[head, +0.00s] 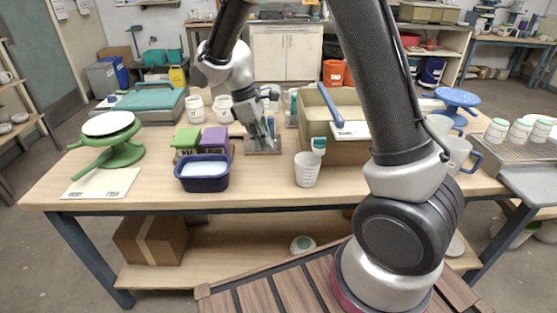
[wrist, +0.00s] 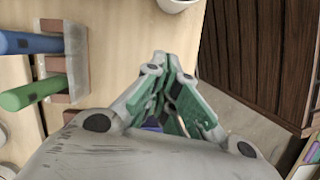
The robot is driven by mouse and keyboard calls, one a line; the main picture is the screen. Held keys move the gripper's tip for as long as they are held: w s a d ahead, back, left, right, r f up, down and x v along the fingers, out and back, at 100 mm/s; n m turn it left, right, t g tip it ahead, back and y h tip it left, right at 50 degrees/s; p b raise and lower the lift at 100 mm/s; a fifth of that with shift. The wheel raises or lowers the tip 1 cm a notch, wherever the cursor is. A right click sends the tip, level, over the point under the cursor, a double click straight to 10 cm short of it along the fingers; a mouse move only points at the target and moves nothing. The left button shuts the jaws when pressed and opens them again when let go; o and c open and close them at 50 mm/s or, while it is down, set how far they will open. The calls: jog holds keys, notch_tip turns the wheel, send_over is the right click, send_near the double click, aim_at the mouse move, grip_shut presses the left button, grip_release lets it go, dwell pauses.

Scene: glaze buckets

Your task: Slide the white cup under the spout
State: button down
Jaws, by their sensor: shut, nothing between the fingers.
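A white cup-like vessel (head: 306,172) with faint marks stands upright near the front edge of the table, in front of the tan bin. A small green-topped white item (head: 319,145) shows just behind its rim. My gripper (head: 266,142) is to the left of and behind this cup, apart from it, pointing down over the table. In the wrist view my gripper (wrist: 162,58) has its green-padded fingers together with nothing between them. A white vessel (wrist: 178,4) is cut by the top edge there. I cannot make out a spout with certainty; my arm hides part of the right side.
A blue tub (head: 202,174) and green and purple blocks (head: 187,142) stand left of my gripper. The tan bin (head: 345,153) is right of it. White jugs (head: 459,152) stand farther right. A green turntable (head: 112,152) is at left. Bare tabletop (head: 262,183) lies in front of my gripper.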

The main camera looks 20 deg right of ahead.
aim_at(297, 169)
jog(key=x, duration=1)
jog(key=shift+r, duration=0.1)
jog(key=shift+s+d+r, duration=0.1)
jog(key=shift+s+d, duration=0.25)
jog(key=shift+d, duration=0.2)
jog(key=shift+s+d+r, duration=0.1)
jog(key=shift+s+d, duration=0.2)
jog(key=shift+d, duration=0.25)
jog(key=shift+s+d+f, duration=0.1)
jog(key=shift+s+d, duration=0.2)
jog(key=shift+d, duration=0.3)
jog(key=d, duration=0.1)
jog(key=s+d, duration=0.1)
jog(key=d, duration=0.1)
jog(key=shift+s, duration=0.3)
jog(key=shift+a, duration=0.1)
jog(key=a, duration=0.1)
jog(key=w+a, duration=0.1)
jog(key=w+a+r, duration=0.1)
jog(key=a, duration=0.1)
jog(key=shift+w, duration=0.25)
jog(key=s+v, duration=0.1)
jog(key=v, duration=0.7)
jog(key=shift+w+r, duration=0.35)
jog(key=shift+r, duration=0.1)
